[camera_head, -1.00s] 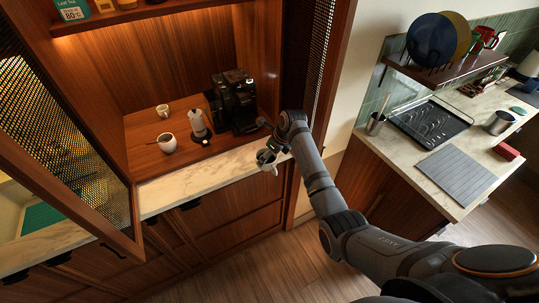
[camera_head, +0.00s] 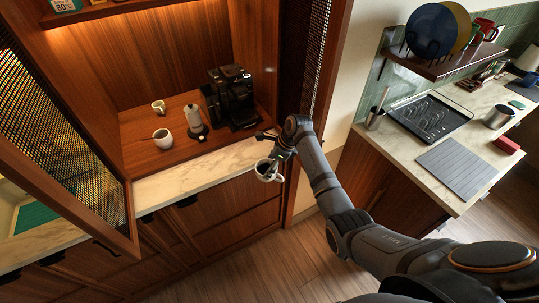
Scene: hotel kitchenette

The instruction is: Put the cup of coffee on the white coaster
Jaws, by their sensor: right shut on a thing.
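My right gripper (camera_head: 276,160) is shut on a small white cup of coffee (camera_head: 265,174), with dark liquid showing inside. The cup is held roughly upright in front of the marble counter edge, left of the cabinet's right side panel. Part of the cup is hidden behind the fingers. My left gripper is not in view.
The cabinet niche holds a coffee machine (camera_head: 230,98), a moka pot (camera_head: 195,120), a white bowl (camera_head: 163,138) and a small cup (camera_head: 158,106). An open mesh door (camera_head: 70,140) stands left. The right counter (camera_head: 400,150) bears a drying tray (camera_head: 430,116) and grey mat (camera_head: 457,168).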

